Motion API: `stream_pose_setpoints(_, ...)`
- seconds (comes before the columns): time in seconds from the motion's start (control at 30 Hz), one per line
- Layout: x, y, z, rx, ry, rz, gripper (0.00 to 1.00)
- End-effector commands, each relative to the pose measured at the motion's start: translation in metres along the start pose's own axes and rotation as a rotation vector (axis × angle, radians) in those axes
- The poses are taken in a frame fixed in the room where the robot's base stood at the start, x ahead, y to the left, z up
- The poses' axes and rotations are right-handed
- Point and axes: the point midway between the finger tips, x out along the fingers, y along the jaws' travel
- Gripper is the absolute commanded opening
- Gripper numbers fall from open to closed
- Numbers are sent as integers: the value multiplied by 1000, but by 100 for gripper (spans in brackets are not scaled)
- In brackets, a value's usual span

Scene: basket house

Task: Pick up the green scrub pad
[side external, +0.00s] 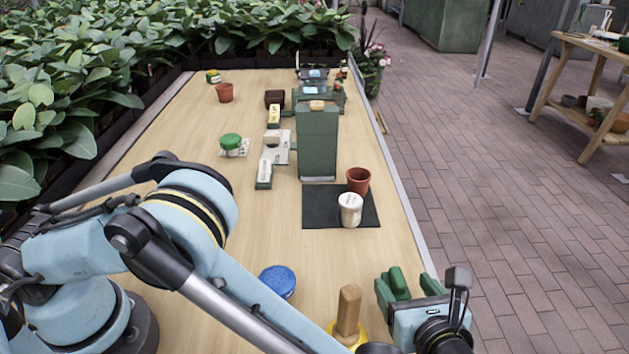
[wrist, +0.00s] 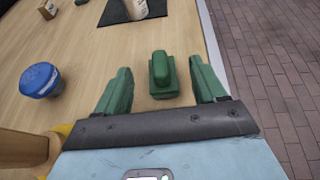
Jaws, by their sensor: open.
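The green scrub pad (wrist: 163,76) is a small dark green block with a raised, rounded top. It lies on the wooden table between the two green fingers of my gripper (wrist: 160,67). The pad's lower part is partly hidden there. I cannot tell how high the fingertips are above the table.
A blue-lidded jar (side external: 277,281) and a wooden-handled tool with a yellow base (side external: 348,312) stand left of my gripper. The table's right edge (side external: 410,225) is close.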

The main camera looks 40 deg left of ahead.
Motion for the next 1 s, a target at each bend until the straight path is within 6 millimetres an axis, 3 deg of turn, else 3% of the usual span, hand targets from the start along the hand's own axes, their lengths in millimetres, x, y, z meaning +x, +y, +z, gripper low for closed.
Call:
stream_pose_setpoints(0.3, 41, 0, 0, -2, 0, 1, 70)
stream_pose_setpoints(0.53, 43, 0, 0, -1, 0, 0, 70)
stream_pose_setpoints(0.93, 43, 0, 0, -1, 1, 0, 11)
stream_pose_setpoints(1.0, 43, 0, 0, -1, 0, 0, 10)
